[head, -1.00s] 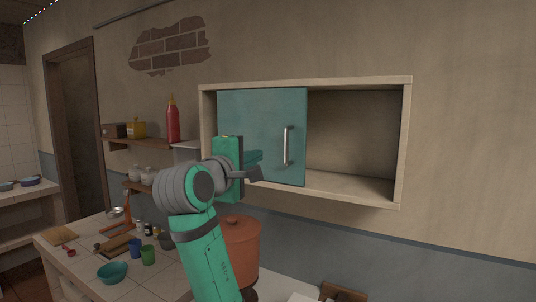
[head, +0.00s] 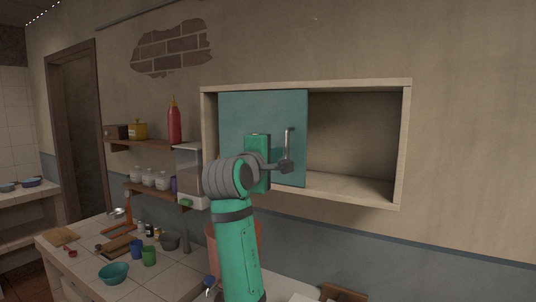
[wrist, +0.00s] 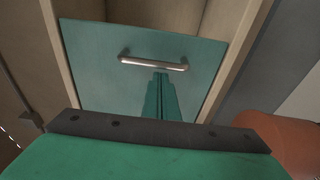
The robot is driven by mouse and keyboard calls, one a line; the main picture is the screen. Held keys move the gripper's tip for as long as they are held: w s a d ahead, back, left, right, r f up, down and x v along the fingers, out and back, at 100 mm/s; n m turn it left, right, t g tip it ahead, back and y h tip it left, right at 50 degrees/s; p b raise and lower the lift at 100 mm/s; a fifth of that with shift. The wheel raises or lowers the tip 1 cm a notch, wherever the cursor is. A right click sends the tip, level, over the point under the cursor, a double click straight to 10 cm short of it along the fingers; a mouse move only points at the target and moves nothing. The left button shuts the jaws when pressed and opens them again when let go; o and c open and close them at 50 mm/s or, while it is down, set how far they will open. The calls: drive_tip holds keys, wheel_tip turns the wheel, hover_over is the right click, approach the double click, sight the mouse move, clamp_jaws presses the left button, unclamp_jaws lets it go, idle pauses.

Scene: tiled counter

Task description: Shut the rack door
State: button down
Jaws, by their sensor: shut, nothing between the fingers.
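The rack is a pale wooden wall box (head: 402,145) with its right half open and empty. Its flat teal door (head: 245,112) covers the left half; it also shows in the wrist view (wrist: 95,55). An upright metal handle (head: 289,140) sits near the door's right edge, and shows in the wrist view (wrist: 140,62). My gripper (head: 287,166) is shut and empty in front of the door, at the lower part of the handle. In the wrist view the closed teal fingers (wrist: 160,78) end right beside the handle bar. I cannot tell whether they touch it.
An orange-brown pot (head: 256,236) stands below, partly hidden by my arm. Wall shelves (head: 150,143) with a red bottle (head: 174,122) and jars are at the left. The tiled counter (head: 88,252) holds bowls and cups. The space right of the handle is clear.

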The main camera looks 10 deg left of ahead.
drive_tip(key=shift+s+d, duration=0.2)
drive_tip(key=shift+d, duration=0.05)
drive_tip(key=s+d, duration=0.4)
drive_tip(key=d, duration=0.7)
drive_tip(key=s+d, duration=0.4)
drive_tip(key=d, duration=0.7)
drive_tip(key=shift+d, duration=0.35)
drive_tip(key=shift+s+d, duration=0.1)
